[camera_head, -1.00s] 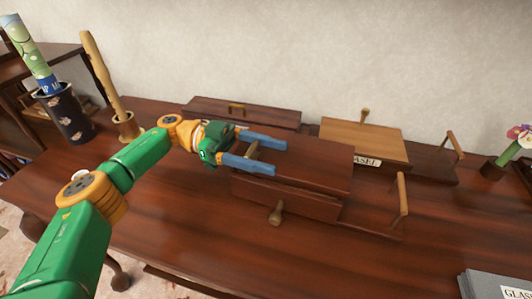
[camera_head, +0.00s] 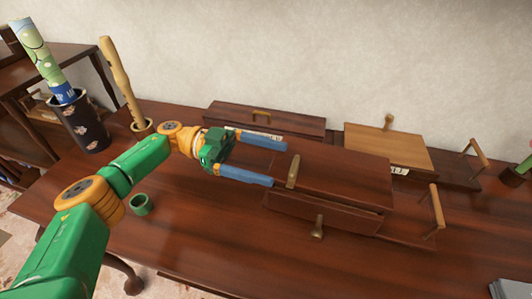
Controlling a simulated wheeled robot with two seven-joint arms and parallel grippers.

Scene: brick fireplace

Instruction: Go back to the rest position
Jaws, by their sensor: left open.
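My left gripper (camera_head: 278,163) is open and empty, its two blue fingers pointing right above the table. The fingertips are just left of the upright wooden handle (camera_head: 293,170) on a dark wooden box (camera_head: 340,176), and the handle is not between them. A drawer front with a knob (camera_head: 317,228) shows on the box's near side. My right gripper is not in view.
The dark table (camera_head: 215,240) is bare at the front. A small green cup (camera_head: 140,205) stands beside my left arm. A dark vase (camera_head: 82,122) with a rolled paper and a wooden stick in a holder (camera_head: 142,129) stand at left. More wooden boxes (camera_head: 388,146) stand behind.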

